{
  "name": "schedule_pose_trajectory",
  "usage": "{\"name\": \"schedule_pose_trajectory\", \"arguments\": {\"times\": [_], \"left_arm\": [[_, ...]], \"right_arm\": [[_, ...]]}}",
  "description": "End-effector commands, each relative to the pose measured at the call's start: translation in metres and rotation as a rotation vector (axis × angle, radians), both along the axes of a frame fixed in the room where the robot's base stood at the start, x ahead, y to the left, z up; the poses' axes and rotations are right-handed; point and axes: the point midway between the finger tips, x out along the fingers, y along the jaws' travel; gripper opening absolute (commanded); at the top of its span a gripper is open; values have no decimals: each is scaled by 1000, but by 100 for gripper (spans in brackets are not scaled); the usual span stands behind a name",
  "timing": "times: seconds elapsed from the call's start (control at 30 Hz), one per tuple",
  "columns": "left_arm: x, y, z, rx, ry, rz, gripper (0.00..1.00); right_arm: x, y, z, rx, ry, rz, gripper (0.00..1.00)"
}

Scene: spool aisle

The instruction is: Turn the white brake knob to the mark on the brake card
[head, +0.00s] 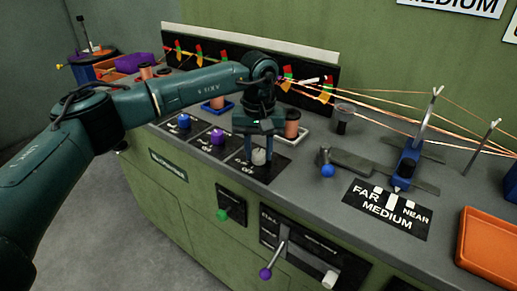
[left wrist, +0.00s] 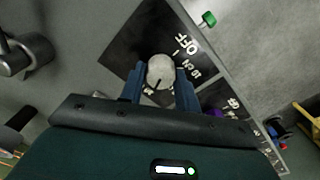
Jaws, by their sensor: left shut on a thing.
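The white knob (head: 259,157) stands on a black plate (head: 268,172) marked OFF, at the front of the grey bench. My left gripper (head: 260,147) points down over it and is shut on it. In the left wrist view the white knob (left wrist: 160,68) sits between the two blue fingers of my gripper (left wrist: 160,80). A dark line on the knob points toward the lower left, away from the OFF lettering on the plate (left wrist: 125,45). No card named as the brake card can be made out for certain; a wall sign (head: 450,5) reads MEDIUM, its top cut off.
Blue (head: 184,121) and purple (head: 217,137) knobs stand left of the white one. A copper spool (head: 292,124) is close behind the gripper. A FAR, MEDIUM, NEAR plate (head: 388,208) lies right. Strands cross the bench's back; a lever (head: 265,272) projects from the front.

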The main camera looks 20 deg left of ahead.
Motion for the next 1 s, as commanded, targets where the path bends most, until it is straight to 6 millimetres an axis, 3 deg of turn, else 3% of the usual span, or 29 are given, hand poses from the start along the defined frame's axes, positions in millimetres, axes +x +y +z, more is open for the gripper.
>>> {"name": "schedule_pose_trajectory", "arguments": {"times": [0.4,0.93,0.97,1.0], "left_arm": [[1,-1,2,-2,-2,-177,9],[1,-1,2,0,-3,-198,9],[1,-1,2,0,-3,-198,34],[1,-1,2,-1,-2,-198,37]], "right_arm": [[1,-1,1,-1,-7,-1,36],[2,-1,2,-1,-11,-1,36],[2,-1,3,0,-10,-1,36],[2,-1,3,0,-10,-1,36]]}}
